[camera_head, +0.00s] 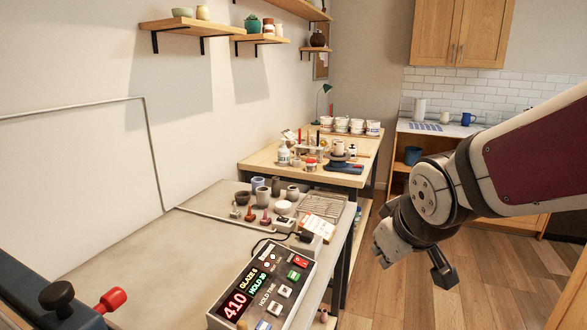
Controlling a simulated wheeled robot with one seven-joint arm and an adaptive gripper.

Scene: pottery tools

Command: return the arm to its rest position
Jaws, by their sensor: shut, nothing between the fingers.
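My arm reaches in from the right edge of the head view, bent downward at the wrist. My gripper (444,268) hangs in the air over the wood floor, to the right of the grey work table (180,240). It is shut with nothing visible in it. It is apart from the table and every object on it. The finger details are small and dark.
A control box (262,290) with a lit display stands at the table's front edge. Several small pots and a wire rack (322,206) are behind it. A wooden table (262,160) with tools stands farther back. The floor (390,300) around my gripper is clear.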

